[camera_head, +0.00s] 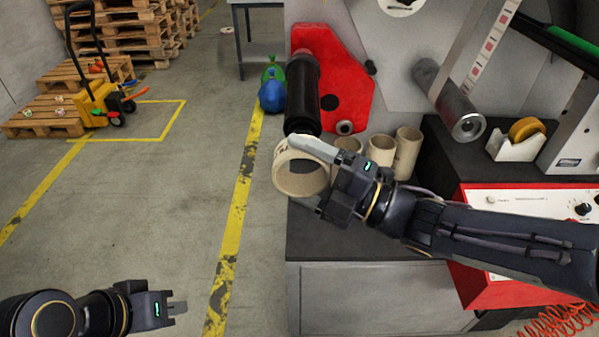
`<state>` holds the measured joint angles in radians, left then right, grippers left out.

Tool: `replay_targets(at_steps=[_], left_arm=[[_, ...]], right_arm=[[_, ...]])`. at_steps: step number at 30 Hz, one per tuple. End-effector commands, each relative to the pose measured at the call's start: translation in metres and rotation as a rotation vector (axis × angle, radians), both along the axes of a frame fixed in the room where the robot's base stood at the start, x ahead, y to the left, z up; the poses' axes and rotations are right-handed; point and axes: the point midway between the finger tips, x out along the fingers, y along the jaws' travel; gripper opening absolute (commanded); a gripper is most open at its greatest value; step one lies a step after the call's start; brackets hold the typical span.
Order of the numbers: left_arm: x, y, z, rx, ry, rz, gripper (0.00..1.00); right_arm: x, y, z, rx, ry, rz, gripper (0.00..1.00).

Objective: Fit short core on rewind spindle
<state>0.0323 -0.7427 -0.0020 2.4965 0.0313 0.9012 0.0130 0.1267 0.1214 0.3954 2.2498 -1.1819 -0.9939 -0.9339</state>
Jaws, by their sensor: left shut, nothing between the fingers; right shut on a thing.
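My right gripper (324,178) is shut on a short tan cardboard core (301,178), gripping its right side, with the ring opening facing me. The core is held in front of the near end of a black spindle (303,95), which sticks out from a red plate (345,75) on the machine. The core's upper rim appears close to the spindle tip; I cannot tell whether they touch. My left gripper (178,308) is shut and empty at the lower left, over the floor and far from the spindle.
Three tan cores (380,151) stand on the dark bench top behind my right gripper. A metal roller (450,102), a white tape dispenser (518,143) and a red control box (480,277) are to the right.

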Motion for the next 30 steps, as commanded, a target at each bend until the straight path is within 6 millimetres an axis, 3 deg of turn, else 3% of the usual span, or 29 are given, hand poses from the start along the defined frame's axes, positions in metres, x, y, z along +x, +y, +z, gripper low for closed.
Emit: replay_targets(at_steps=[30], left_arm=[[0.0, 0.0, 0.029, 0.0, 0.0, 0.0, 0.0]], right_arm=[[0.062, 0.0, 0.002, 0.0, 0.001, 0.0, 0.55]])
